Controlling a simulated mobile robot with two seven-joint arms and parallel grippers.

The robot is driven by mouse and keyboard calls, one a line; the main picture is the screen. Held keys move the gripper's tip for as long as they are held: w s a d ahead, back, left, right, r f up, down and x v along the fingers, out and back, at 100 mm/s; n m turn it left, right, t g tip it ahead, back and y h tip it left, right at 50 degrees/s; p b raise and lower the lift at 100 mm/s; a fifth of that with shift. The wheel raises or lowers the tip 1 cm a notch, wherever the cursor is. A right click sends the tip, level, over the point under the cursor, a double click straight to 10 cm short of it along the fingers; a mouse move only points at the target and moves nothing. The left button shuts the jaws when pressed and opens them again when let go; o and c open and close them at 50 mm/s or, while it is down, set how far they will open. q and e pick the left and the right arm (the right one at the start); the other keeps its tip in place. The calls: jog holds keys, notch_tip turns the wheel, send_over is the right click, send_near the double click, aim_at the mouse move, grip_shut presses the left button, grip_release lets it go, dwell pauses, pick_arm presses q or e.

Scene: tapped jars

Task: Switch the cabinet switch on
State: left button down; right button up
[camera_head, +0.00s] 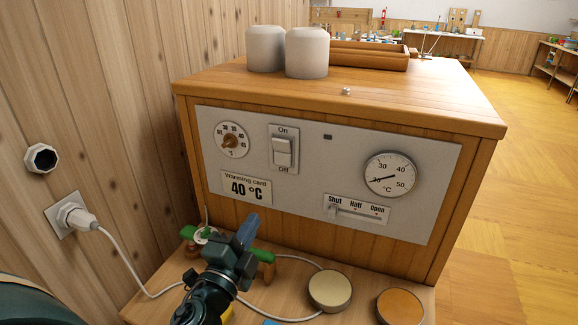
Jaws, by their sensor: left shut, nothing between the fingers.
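The wooden cabinet (330,240) stands ahead with a grey front panel (330,165). The cabinet switch (282,152) is a pale rocker on a plate marked On above and Off below. Which way it is tipped is too small to tell. A small lamp window (327,137) to its right is dark. My left gripper (246,229) is shut and empty, below and left of the switch, in front of the cabinet's lower part and apart from the switch. My right gripper is not in view.
A dial knob (231,140), a gauge (390,174) reading low, a slider at Shut (333,209) and a 40 °C card (246,187) share the panel. Two jars (307,53) stand on top. A plugged cable (128,246), green bar (265,256) and round lids (330,290) lie low.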

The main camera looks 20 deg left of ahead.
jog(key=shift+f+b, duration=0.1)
jog(key=shift+b, duration=0.2)
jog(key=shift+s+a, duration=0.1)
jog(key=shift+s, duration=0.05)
pick_arm(q)
jog(key=r+m, duration=0.1)
jog(key=r+m+t, duration=0.1)
jog(key=r+m, duration=0.1)
jog(key=r, duration=0.1)
jog(key=shift+w+a+t, duration=0.2)
jog(key=shift+w+t, duration=0.1)
jog(key=shift+w, duration=0.1)
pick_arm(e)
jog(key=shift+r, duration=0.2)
pick_arm(q)
jog(key=p, duration=0.3)
send_near(281, 146)
jog(key=p+x, duration=0.2)
jog(key=x, duration=0.4)
jog(key=shift+r, duration=0.1)
jog(key=shift+w, duration=0.4)
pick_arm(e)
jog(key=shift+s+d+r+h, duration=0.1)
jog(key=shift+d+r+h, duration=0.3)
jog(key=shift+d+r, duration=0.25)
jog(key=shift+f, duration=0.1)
